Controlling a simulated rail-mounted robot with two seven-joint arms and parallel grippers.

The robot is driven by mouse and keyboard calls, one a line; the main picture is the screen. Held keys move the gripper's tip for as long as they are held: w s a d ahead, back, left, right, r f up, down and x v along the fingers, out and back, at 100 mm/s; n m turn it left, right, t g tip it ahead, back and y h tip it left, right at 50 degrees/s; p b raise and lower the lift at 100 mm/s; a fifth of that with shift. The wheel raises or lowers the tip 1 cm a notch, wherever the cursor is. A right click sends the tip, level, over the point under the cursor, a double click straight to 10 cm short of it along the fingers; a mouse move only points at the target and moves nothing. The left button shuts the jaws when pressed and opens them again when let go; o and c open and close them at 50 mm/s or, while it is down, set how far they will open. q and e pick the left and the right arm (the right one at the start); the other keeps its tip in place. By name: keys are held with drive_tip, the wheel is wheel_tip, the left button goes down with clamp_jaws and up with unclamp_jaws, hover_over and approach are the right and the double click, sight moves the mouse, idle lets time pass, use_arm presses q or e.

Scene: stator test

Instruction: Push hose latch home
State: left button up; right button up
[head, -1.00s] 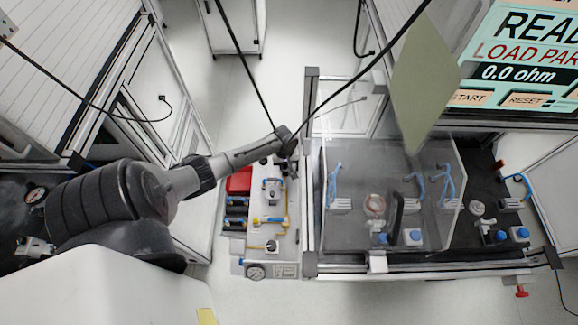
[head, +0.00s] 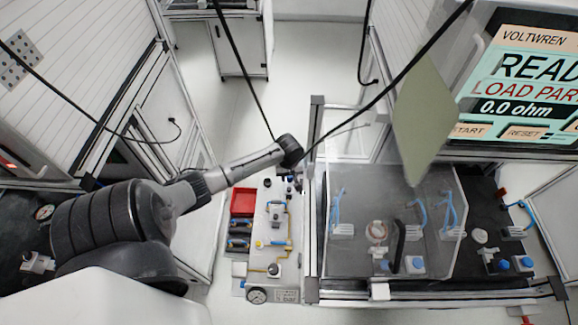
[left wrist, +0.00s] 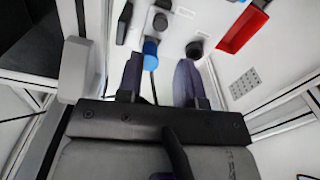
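My left gripper (head: 292,180) points down at the far end of a pale fixture panel (head: 262,218) in the head view. In the left wrist view its two fingers (left wrist: 159,62) are apart with nothing clamped. A blue-capped cylinder (left wrist: 151,48) stands near the gap between the fingertips, closer to the left finger; contact cannot be told. A dark round knob (left wrist: 194,49) is by the right finger. I cannot tell which part is the hose latch. My right gripper is not in view.
A red bin (head: 242,202) sits at the panel's left and shows in the wrist view (left wrist: 243,27). A gauge (head: 256,295) is at its near end. A clear-covered station (head: 350,255) stands to the right. A black cable (head: 240,75) hangs close to my wrist.

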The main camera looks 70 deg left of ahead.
use_arm(q)
drive_tip(key=shift+r, duration=2.6)
